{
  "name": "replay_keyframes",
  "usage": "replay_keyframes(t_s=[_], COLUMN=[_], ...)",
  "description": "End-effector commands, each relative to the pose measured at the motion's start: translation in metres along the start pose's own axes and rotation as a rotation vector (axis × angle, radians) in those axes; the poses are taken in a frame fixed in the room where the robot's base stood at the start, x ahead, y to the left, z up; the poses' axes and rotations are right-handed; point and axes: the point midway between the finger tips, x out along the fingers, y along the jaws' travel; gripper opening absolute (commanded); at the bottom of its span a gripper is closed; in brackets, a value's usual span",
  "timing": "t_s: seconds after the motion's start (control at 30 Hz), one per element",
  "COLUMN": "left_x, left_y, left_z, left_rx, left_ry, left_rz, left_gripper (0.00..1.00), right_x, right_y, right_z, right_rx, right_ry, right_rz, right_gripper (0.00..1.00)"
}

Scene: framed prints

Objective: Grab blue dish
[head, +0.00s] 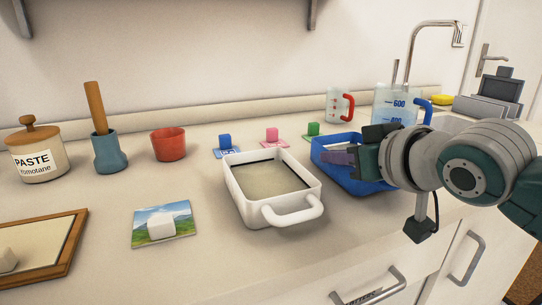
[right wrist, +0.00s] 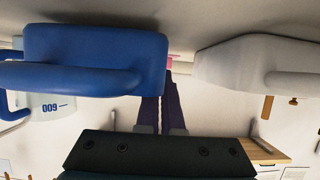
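The blue dish (head: 322,146) stands on the counter, right of the white dish, partly hidden by my right gripper. In the right wrist view, which is upside down, the blue dish (right wrist: 95,55) is at left with its handle towards the camera. My right gripper (head: 338,157) is at the dish's left side wall. My left gripper is not in view.
The white dish (head: 236,196) with a handle stands close on the left. Behind are small coloured blocks on cards, a measuring jug (head: 388,101) and a cup with a red handle (head: 339,105). A red bowl (head: 168,145) stands further left. The front counter edge is near.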

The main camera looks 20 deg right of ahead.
Motion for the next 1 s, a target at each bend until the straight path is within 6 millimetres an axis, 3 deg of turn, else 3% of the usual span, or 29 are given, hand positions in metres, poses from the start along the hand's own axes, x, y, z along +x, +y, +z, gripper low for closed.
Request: replay_keyframes(t_s=[1.0], left_x=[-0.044], left_y=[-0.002], left_z=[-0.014], left_rx=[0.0], left_ry=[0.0], left_rz=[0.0], left_gripper=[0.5], right_x=[-0.055], right_y=[0.001], right_z=[-0.135], right_rx=[-0.001], right_ry=[0.009], right_rz=[0.001], right_gripper=[0.0])
